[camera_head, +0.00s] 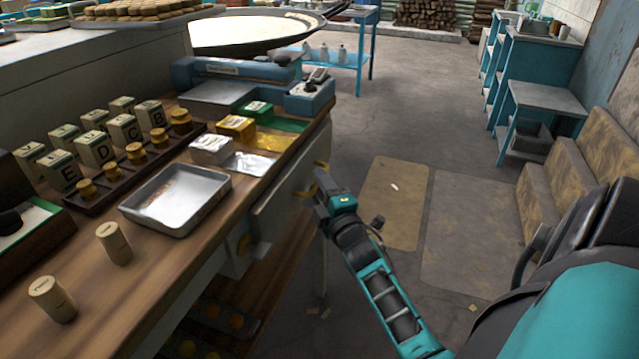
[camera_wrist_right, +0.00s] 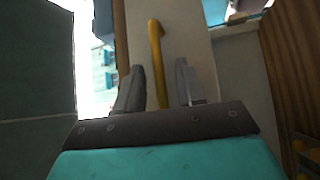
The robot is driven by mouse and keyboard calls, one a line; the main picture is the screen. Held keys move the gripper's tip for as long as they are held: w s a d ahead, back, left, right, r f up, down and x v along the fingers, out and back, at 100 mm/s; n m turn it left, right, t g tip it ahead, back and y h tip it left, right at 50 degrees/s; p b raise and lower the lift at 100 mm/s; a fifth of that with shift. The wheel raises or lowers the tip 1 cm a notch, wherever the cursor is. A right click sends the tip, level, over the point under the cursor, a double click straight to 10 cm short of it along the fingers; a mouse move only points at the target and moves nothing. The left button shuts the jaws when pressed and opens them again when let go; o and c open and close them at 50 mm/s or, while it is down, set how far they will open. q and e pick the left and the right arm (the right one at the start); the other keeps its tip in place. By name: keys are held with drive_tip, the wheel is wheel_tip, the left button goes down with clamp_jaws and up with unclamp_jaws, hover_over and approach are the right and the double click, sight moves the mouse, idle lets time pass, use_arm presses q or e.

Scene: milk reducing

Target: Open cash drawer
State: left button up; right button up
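The cash drawer's pale grey front (camera_head: 285,197) sits under the counter's right edge and looks shut. A yellow handle (camera_head: 304,191) shows on it beside my right gripper (camera_head: 320,192). In the right wrist view, the yellow handle (camera_wrist_right: 155,50) runs lengthwise against the pale drawer front (camera_wrist_right: 185,35). Its lower end lies between the two grey fingers of my right gripper (camera_wrist_right: 160,85), which are apart with gaps on both sides of it. I cannot tell whether a finger touches it. My left gripper is not in view.
The concrete floor (camera_head: 400,130) to the right is mostly clear.

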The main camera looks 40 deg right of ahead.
drive_tip(key=shift+c, duration=0.5)
clamp_jaws()
